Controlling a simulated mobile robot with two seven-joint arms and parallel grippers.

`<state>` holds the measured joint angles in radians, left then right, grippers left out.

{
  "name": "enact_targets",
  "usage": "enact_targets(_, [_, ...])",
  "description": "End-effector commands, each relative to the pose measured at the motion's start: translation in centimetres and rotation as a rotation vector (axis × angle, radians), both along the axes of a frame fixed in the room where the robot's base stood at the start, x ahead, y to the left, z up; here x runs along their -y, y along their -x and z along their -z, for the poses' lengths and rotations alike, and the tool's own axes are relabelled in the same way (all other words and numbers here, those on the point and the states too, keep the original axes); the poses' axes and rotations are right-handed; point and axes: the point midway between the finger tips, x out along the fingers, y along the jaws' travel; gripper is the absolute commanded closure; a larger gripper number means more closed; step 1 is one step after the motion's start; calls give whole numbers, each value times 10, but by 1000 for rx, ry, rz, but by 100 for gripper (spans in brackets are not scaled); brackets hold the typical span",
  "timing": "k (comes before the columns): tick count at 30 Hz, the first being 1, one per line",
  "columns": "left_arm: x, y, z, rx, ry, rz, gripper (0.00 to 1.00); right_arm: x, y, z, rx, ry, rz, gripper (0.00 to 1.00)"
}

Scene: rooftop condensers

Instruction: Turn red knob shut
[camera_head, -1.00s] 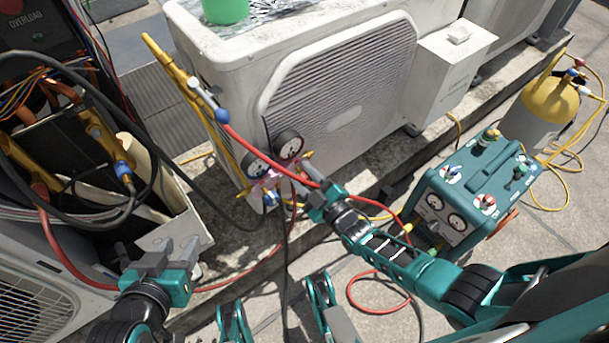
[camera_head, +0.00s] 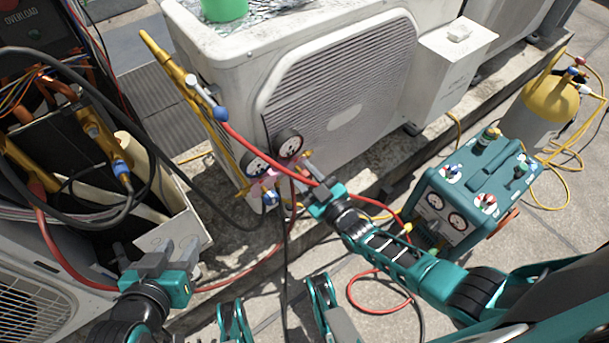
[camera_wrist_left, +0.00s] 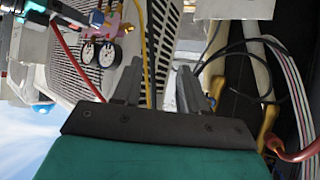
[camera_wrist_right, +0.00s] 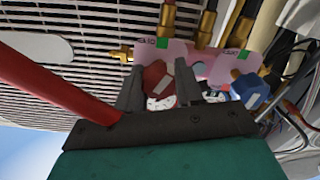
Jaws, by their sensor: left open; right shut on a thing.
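The pink gauge manifold (camera_wrist_right: 205,60) hangs at the near corner of the white condenser. The red knob (camera_wrist_right: 156,78) sits on its front and shows between the fingers of my right gripper (camera_head: 308,172), which is shut on it. A finger partly covers the knob, and it is hidden in the head view. The blue knob (camera_wrist_right: 250,89) is to its right, clear of the fingers. Two round gauges (camera_head: 288,143) stand beside the manifold. My left gripper (camera_head: 170,253) is open and empty, low at the left, apart from the manifold.
A red hose (camera_head: 262,153) passes close to my right gripper; black hoses (camera_head: 283,245) hang below. An open electrical unit (camera_head: 90,170) with wires is at the left. A teal recovery machine (camera_head: 470,200) and a yellow-topped cylinder (camera_head: 550,105) stand at the right.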

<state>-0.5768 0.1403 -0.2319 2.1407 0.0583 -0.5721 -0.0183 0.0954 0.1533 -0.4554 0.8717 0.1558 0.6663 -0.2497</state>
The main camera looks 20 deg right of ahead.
Motion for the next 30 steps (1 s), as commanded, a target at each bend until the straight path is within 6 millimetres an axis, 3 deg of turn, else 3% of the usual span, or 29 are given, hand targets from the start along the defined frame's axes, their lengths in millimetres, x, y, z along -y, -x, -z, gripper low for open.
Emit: enact_targets(30, [5,-3,5,4,9,9,57,3,-3,-3,-319,-911,-4,94])
